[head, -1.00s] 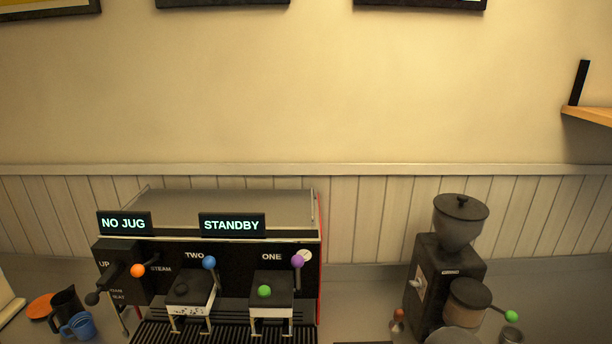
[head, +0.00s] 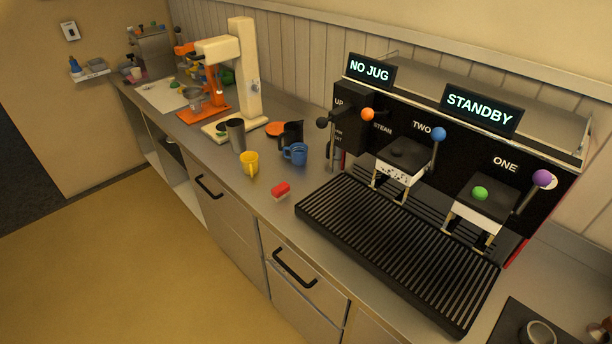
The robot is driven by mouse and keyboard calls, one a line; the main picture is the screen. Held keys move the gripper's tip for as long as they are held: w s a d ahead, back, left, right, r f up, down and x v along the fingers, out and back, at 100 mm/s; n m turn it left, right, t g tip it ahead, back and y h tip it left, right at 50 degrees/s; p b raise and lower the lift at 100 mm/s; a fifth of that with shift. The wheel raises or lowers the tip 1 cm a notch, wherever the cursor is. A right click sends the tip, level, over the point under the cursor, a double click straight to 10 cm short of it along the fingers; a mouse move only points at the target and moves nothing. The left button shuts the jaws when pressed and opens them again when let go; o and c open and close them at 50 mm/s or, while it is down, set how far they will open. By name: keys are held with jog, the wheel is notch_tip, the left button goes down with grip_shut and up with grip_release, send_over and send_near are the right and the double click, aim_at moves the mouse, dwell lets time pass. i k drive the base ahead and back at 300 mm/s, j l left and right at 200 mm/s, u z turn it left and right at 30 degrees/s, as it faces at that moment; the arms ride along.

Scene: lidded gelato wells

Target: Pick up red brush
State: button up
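The red brush (head: 281,190) lies on the steel counter in the head view, near the counter's front edge. It has a red top and a paler underside. It sits just left of the black drip tray and to the right of the yellow cup. Nothing covers it. My gripper is not in the head view.
The coffee machine's slatted drip tray (head: 398,251) is close on the brush's right. A yellow cup (head: 250,164), a blue cup (head: 295,153), a black jug (head: 290,134) and a steel cup (head: 235,135) stand behind and left. The floor (head: 130,265) before the drawers is clear.

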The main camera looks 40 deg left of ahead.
aim_at(282, 190)
jog(key=u, duration=2)
